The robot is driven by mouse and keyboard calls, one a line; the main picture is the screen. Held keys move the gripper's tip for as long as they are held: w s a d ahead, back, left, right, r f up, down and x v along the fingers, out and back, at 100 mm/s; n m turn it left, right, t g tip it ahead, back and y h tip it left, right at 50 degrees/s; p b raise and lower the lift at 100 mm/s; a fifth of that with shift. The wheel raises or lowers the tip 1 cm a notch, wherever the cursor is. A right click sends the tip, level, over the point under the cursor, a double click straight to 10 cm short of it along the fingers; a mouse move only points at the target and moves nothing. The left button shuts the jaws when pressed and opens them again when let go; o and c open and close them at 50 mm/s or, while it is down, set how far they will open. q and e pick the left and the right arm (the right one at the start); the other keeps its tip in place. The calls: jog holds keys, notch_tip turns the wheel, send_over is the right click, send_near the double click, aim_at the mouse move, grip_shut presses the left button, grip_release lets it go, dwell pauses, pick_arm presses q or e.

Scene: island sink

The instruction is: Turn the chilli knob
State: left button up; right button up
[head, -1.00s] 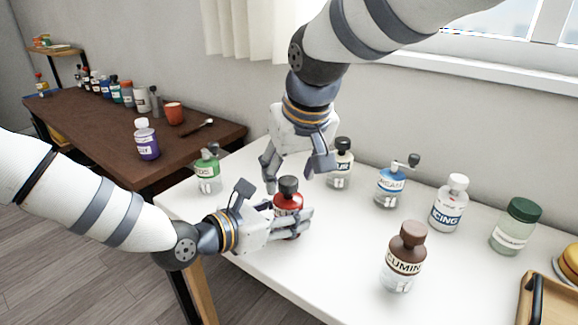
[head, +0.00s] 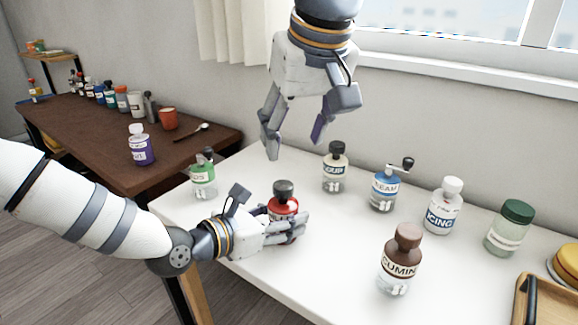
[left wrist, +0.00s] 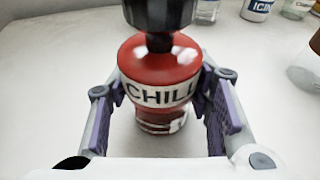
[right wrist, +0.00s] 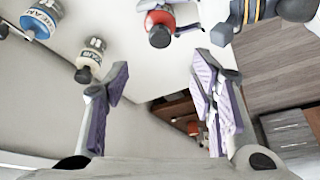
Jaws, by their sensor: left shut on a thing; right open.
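The red chilli bottle (head: 282,206) stands upright on the white table, with its dark knob (head: 284,187) on top. In the left wrist view the bottle (left wrist: 160,78) shows its CHILLI label, and the dark knob (left wrist: 158,14) is cut off by the top edge. My left gripper (head: 290,228) is shut around the bottle's body, with one purple-padded finger on each side. My right gripper (head: 295,147) is open and empty, above and behind the bottle. In the right wrist view the bottle (right wrist: 165,18) and knob (right wrist: 159,36) lie beyond the open fingers.
A bottle with a black cap (head: 335,172), a blue CREAM bottle (head: 384,190) and a white ICING bottle (head: 443,210) stand behind and right. A brown CUMIN bottle (head: 399,262) stands front right. The table centre is fairly clear.

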jog(key=w+f+n+t+y, duration=0.1)
jog(key=f, duration=0.1)
jog(key=w+f+n+t+y, duration=0.1)
jog(key=f+y, duration=0.1)
jog(key=f, duration=0.1)
jog(key=w+f+n+y, duration=0.1)
jog(key=f+y, duration=0.1)
jog(key=shift+w+a+f+n+t, duration=0.2)
jog(key=shift+a+n+t, duration=0.1)
jog(key=shift+a+t, duration=0.1)
jog(key=shift+s+f+n+t+y, duration=0.15)
jog(key=shift+t+y, duration=0.25)
jog(key=shift+y, duration=0.2)
jog(key=shift+s+n+t+y, duration=0.15)
jog(key=shift+t+y, duration=0.25)
jog(key=shift+y, duration=0.2)
jog(key=s+d+r+t+y, duration=0.3)
jog(key=s+d+t, duration=0.1)
jog(key=t, duration=0.1)
send_near(289, 190)
jog(key=shift+h, duration=0.3)
jog(key=x, duration=0.4)
jog(key=shift+w+a+f, duration=0.1)
jog(key=shift+a+f, duration=0.05)
jog(key=x, duration=0.7)
jog(key=shift+w+a+r, duration=0.2)
jog(key=shift+w+r, duration=0.1)
jog(key=c, duration=1.2)
jog(key=shift+m+t, duration=0.3)
jog(key=shift+m, duration=0.1)
